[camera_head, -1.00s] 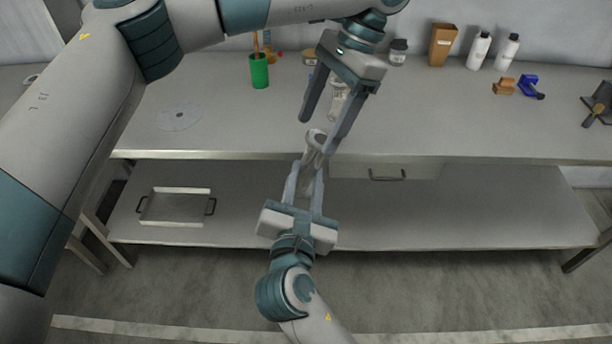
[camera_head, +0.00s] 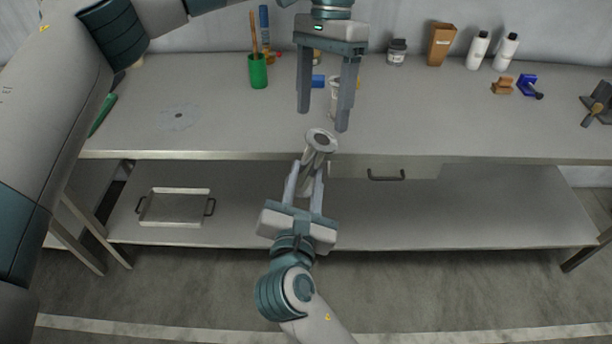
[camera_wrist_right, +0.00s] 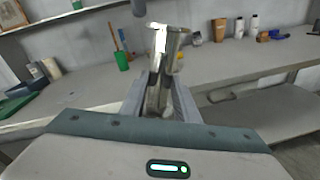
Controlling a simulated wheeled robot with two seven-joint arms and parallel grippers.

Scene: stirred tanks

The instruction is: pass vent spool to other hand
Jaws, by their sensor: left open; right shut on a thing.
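The vent spool (camera_head: 320,142) is a pale metal tube with a flanged, open upper end. My right gripper (camera_head: 305,178) is shut on its lower part and holds it in front of the bench edge, flange up. In the right wrist view the spool (camera_wrist_right: 165,55) stands between the right gripper's fingers (camera_wrist_right: 159,98), its top leaning slightly right. My left gripper (camera_head: 324,118) is open, fingers pointing down, above and behind the spool's flange in the head view. Its fingers appear apart from the spool.
The bench (camera_head: 440,115) holds a green cup (camera_head: 258,72), a brown box (camera_head: 441,44), white bottles (camera_head: 505,52) and a jar (camera_head: 397,52) toward the back. A white object (camera_head: 334,100) shows behind the left fingers. A tray (camera_head: 176,207) lies on the lower shelf.

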